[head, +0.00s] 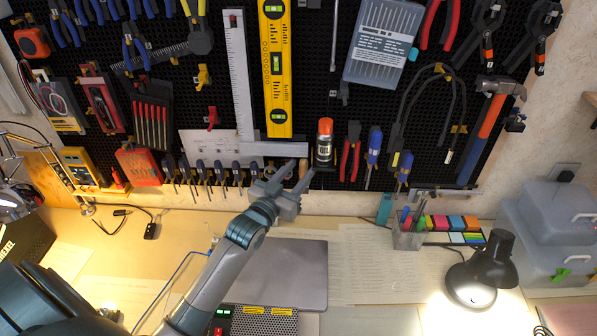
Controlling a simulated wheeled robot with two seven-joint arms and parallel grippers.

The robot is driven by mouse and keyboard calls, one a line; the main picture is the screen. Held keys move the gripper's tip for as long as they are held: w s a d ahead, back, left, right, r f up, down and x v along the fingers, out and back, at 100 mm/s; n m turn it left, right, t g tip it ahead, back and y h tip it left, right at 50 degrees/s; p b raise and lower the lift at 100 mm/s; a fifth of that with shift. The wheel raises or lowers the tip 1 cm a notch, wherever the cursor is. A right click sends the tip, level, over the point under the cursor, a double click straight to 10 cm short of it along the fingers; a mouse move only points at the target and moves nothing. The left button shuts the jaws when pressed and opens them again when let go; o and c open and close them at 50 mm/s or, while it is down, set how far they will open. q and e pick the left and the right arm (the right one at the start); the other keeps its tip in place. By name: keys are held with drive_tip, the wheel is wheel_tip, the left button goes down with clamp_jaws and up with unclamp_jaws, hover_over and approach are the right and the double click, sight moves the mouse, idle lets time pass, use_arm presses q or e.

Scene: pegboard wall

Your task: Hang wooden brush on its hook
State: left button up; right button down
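My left gripper (290,180) is in front of the lower edge of the pegboard, pointing up and to the right. Its fingers stand somewhat apart. A small tan wooden piece (303,168), which looks like part of the wooden brush, shows at the fingertips. The rest of it is hidden or too small to make out. I cannot tell whether the fingers grip it or it is behind them. The brush's hook cannot be made out. My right gripper is not in view.
The black pegboard (300,60) is crowded. An orange-capped bottle (324,142) and red pliers (350,152) are right of the gripper; several screwdrivers hang to its left. Below are a closed laptop (285,270), a pen cup (408,236) and a black lamp (483,272) on the desk.

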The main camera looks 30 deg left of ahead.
use_arm(q)
drive_tip(key=shift+s, duration=0.15)
drive_tip(key=shift+s, duration=0.2)
drive_tip(key=s+b, duration=0.5)
drive_tip(key=s, duration=1.1)
drive_tip(key=shift+s+a, duration=0.2)
drive_tip(key=shift+s, duration=0.15)
